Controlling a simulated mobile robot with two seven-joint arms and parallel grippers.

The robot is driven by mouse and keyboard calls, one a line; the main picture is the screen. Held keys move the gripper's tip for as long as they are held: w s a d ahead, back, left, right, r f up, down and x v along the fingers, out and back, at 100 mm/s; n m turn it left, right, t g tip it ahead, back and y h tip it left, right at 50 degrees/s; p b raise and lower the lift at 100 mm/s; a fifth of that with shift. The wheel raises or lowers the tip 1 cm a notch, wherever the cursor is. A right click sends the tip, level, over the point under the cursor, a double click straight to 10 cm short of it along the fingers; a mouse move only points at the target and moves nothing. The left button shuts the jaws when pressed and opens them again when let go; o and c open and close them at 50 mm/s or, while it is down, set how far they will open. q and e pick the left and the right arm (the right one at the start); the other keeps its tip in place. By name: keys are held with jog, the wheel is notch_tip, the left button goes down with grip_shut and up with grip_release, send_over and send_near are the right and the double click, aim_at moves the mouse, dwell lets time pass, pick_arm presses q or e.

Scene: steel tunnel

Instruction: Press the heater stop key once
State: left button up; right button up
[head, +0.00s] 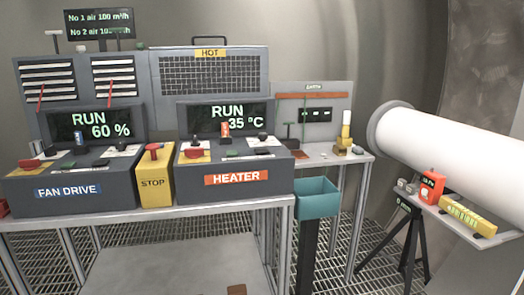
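The heater console (236,195) stands on the bench right of centre, with an orange "HEATER" label on its front. Its display (236,115) reads "RUN 35 °C". On its sloped top are a red control (194,153) on a yellow patch and several small dark and green keys (232,154). Which key is the heater stop key is too small to tell. A red and white can-like thing (225,129) stands before the display. A yellow box marked "STOP" (154,184) with a red knob (153,150) stands left of the heater console. Neither of my grippers shows.
The fan drive console (70,192) at left reads "RUN 60 %". A meshed "HOT" cabinet (210,72) stands behind. A teal bin (318,198) stands right of the bench. A white pipe (460,145) and a side shelf with red and yellow boxes (466,215) are further right. Grating floor is below.

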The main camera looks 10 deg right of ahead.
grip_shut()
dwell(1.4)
